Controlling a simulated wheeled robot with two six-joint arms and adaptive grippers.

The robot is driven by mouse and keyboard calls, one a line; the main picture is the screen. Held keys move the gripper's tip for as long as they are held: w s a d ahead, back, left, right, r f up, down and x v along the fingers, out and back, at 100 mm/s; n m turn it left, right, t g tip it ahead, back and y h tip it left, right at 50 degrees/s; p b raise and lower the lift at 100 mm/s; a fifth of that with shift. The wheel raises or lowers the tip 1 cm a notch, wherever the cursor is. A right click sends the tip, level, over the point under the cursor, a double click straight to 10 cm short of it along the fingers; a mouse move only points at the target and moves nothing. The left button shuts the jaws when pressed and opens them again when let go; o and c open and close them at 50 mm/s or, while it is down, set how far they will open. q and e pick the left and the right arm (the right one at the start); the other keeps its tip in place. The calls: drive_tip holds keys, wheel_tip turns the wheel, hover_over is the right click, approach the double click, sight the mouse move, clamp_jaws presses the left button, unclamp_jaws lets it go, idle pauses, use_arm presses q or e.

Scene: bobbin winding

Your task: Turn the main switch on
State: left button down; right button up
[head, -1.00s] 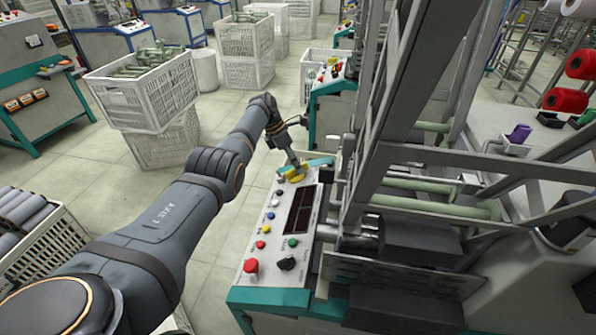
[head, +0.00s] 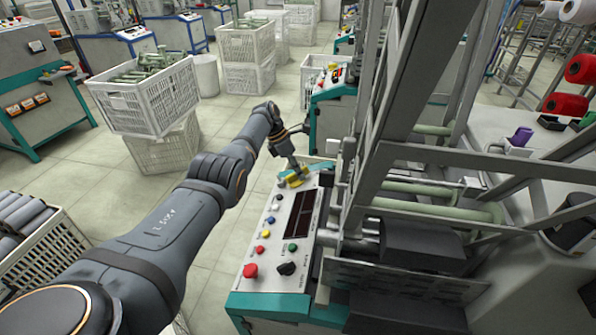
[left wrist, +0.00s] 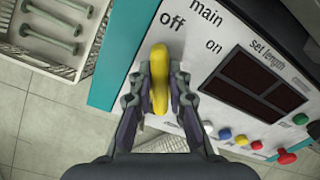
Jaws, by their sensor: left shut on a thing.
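The main switch is a yellow handle (head: 296,182) at the far end of the machine's light control panel (head: 262,278). It also shows in the left wrist view (left wrist: 158,78), upright in the picture, its upper end near the word "off"; "on" stands to the right. My left gripper (left wrist: 159,98) is shut on this handle, one finger on each side. In the head view the left gripper (head: 292,168) reaches down onto it from above. The panel's display windows (head: 301,213) are dark. My right gripper is not in view.
A red button (head: 250,271), a black knob (head: 286,268) and several coloured buttons sit nearer on the panel. Metal frame bars rise right of it. Stacked white crates (head: 147,97) stand left on the floor, with open floor between them and the machine.

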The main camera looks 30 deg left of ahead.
use_arm(q)
drive_tip(key=shift+r, duration=0.1)
drive_tip(key=shift+s+d+r+m+p, duration=0.1)
drive_tip(key=shift+s+m+p, duration=0.05)
drive_tip(key=shift+m+p, duration=0.7)
drive_tip(key=m+p, duration=0.2)
drive_tip(key=m, duration=0.1)
drive_tip(key=s+m+p, duration=0.1)
drive_tip(key=m+p, duration=0.1)
drive_tip(key=m, duration=0.1)
drive_tip(key=shift+s+d+m, duration=0.1)
drive_tip(key=shift+d+m, duration=0.1)
drive_tip(key=shift+m, duration=0.15)
drive_tip(key=shift+s+m+p, duration=0.25)
drive_tip(key=shift+m+p, duration=0.55)
drive_tip(key=shift+m, duration=0.7)
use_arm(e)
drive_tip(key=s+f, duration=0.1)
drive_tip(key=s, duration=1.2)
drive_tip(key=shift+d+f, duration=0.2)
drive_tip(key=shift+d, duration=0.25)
use_arm(q)
drive_tip(key=shift+f+m, duration=0.2)
drive_tip(key=shift+m, duration=0.2)
drive_tip(key=c, duration=1.3)
unclamp_jaws()
